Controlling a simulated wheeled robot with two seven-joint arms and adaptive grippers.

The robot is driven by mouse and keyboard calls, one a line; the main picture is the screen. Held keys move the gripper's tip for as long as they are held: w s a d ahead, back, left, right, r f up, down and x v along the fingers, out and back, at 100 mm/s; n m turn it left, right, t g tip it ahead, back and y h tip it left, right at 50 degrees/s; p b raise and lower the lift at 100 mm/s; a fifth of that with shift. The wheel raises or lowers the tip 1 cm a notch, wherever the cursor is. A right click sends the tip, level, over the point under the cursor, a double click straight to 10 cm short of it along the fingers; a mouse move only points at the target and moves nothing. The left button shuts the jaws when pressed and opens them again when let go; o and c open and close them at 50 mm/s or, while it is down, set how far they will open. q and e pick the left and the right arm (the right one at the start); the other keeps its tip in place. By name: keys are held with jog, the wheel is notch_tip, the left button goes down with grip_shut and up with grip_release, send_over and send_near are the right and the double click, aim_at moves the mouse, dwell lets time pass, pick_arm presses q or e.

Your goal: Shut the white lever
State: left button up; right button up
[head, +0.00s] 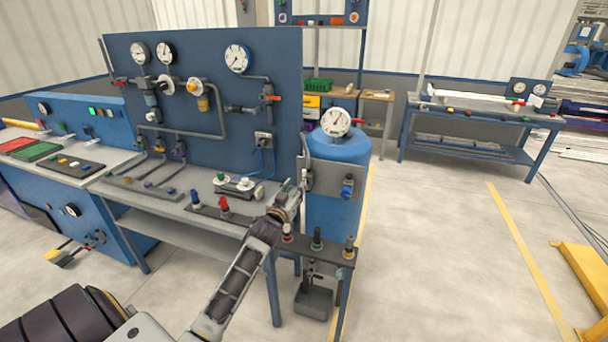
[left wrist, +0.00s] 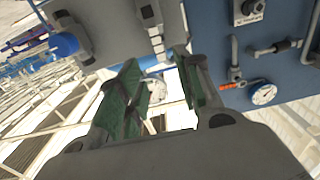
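A small pale upright piece, which looks like the white lever (head: 303,176), is at the left edge of a grey panel (head: 325,178) in front of the blue tank. My left gripper (head: 290,194) is just left of and below it in the head view. In the left wrist view a pale ribbed piece (left wrist: 151,22) lies beyond the fingertips, roughly in line with the gap. The left gripper's fingers with green pads stand apart, and I see nothing held between them. I cannot tell whether a finger touches the lever. My right gripper is out of view.
A blue valve knob (head: 347,187) sits on the same grey panel, right of the lever. A blue tank (head: 334,222) with a gauge stands behind. The bench (head: 165,205) and gauge board (head: 215,62) are to the left. A small rack (head: 318,250) with several fittings is below the gripper.

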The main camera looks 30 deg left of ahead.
aim_at(303, 174)
pick_arm(q)
jog(key=shift+p+x, duration=0.45)
jog(key=shift+x, duration=5)
grip_shut()
